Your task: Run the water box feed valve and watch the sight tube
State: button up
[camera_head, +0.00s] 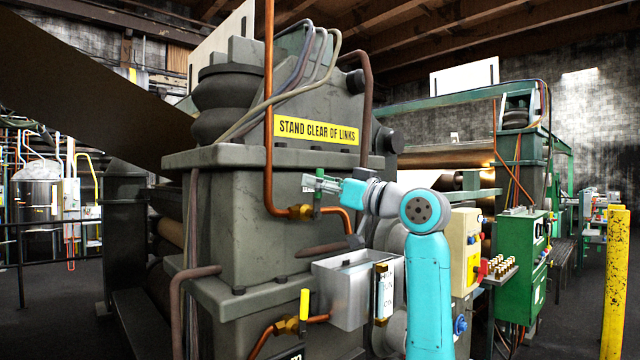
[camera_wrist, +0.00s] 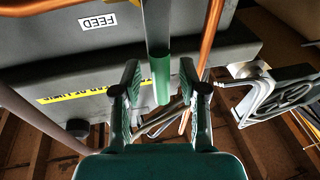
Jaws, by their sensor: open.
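The feed valve has a brass body (camera_head: 301,212) in the copper pipe and an upright lever with a green grip (camera_head: 317,203). My gripper (camera_head: 312,184) is at the lever's height. In the wrist view, my gripper (camera_wrist: 160,78) is open, with the green grip (camera_wrist: 161,80) between its fingers and gaps showing on both sides. A FEED label (camera_wrist: 97,22) shows upside down there. The metal water box (camera_head: 340,292) stands below the valve. The sight tube (camera_head: 382,293) is upright on its right side, beside a marked plate; its level is too small to read.
A second valve with a yellow handle (camera_head: 304,304) sits lower left of the box. Copper pipe (camera_head: 268,120) rises beside the lever. The grey machine stand (camera_head: 230,230) with a yellow warning sign (camera_head: 316,131) is close behind. A control box (camera_head: 464,250) stands at right.

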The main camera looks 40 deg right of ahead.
jog(key=v, duration=1.2)
jog(key=a+r+m+g+h, duration=0.25)
jog(key=a+m+h, duration=0.2)
jog(key=h, duration=0.25)
jog(key=shift+t, duration=0.25)
jog(key=w, duration=0.3)
jog(key=w+d, duration=0.1)
jog(key=w, duration=0.7)
jog(key=shift+w+d, duration=0.2)
jog(key=shift+d, duration=0.15)
grip_shut()
